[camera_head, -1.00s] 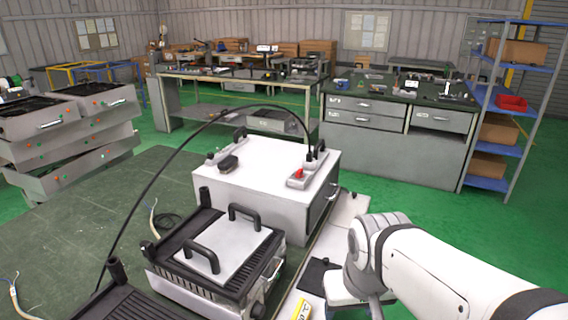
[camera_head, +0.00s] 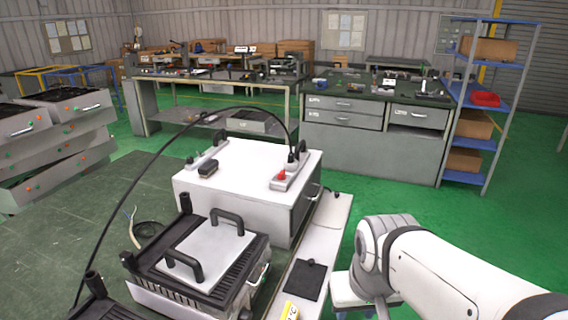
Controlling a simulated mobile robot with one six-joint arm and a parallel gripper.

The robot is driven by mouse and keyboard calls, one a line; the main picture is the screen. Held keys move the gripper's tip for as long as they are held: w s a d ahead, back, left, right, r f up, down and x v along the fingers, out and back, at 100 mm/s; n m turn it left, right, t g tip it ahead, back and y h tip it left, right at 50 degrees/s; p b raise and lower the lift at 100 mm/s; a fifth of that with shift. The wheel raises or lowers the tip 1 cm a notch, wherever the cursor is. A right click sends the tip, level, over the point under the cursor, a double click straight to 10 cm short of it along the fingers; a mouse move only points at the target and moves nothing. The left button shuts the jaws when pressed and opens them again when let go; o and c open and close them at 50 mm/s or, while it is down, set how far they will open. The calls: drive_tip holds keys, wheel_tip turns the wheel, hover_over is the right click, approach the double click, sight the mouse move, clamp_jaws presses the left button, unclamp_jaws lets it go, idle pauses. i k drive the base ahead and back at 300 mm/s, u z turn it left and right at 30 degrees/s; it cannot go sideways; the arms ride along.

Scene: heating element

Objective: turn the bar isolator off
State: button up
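A black plug and cable rise from the bar's far end. I cannot tell the switch's position at this size. My white arm comes in from the lower right, with its bend to the right of the box and apart from it. My gripper does not show.
A black grill with a white handled plate (camera_head: 210,250) stands in front of the box. A black cable arches over the left side. A pale strip with a black pad (camera_head: 305,279) runs right of the grill. Green floor is open behind my arm.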

sight(280, 176)
drive_tip(key=z, duration=2.1)
drive_tip(key=i, duration=1.5)
drive_tip(key=u, duration=1.15)
drive_tip(key=k, duration=0.1)
drive_tip(key=u, duration=1.95)
drive_tip(key=i, duration=1)
drive_tip(key=u, duration=0.05)
